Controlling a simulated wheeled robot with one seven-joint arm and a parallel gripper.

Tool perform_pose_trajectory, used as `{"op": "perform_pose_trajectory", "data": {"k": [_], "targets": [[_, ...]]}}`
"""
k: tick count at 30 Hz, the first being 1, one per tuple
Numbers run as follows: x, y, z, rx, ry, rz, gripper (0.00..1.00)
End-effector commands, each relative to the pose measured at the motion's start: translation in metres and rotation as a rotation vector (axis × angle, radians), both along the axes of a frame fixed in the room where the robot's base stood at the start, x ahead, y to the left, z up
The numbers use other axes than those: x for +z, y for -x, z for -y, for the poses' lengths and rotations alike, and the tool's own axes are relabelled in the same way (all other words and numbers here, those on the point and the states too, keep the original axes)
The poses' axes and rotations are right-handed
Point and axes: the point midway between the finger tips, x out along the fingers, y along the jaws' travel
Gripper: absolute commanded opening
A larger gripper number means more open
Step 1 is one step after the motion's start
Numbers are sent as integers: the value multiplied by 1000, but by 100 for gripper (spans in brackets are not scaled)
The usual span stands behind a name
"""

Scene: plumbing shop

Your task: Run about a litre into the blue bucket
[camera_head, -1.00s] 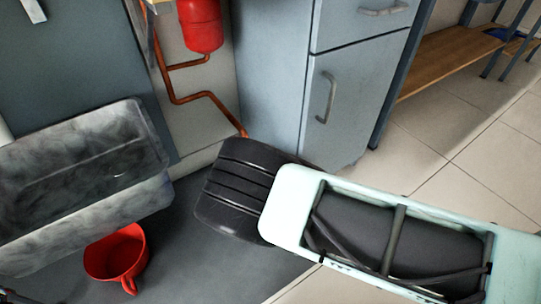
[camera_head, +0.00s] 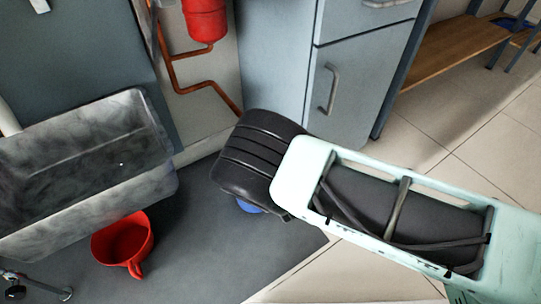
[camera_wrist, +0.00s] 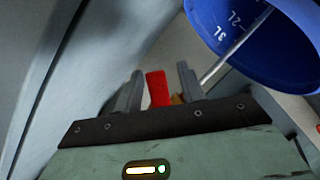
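The blue bucket shows in the wrist view at upper right (camera_wrist: 262,40), with white litre marks inside. Its inside looks empty where I see it. In the head view only a blue patch (camera_head: 250,206) shows below my dark arm link, likely the same bucket. My gripper (camera_wrist: 158,82) is open in the wrist view. A red piece (camera_wrist: 158,88) stands between its fingers, with narrow gaps on both sides. A thin metal rod runs from the bucket toward the right finger; where it ends is hidden. A small yellowish part shows by that finger. My arm hides the gripper in the head view.
A red tank (camera_head: 205,18) and copper pipe (camera_head: 200,85) are on the wall beside a grey cabinet (camera_head: 335,90). A metal fitting (camera_head: 40,288) shows at lower left.

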Motion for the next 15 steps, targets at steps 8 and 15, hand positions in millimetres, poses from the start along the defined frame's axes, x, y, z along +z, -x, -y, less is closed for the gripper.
{"op": "perform_pose_trajectory", "data": {"k": [8,15], "targets": [[2,1,0,1,0,1,39],[13,32,8,2,2,-2,39]]}}
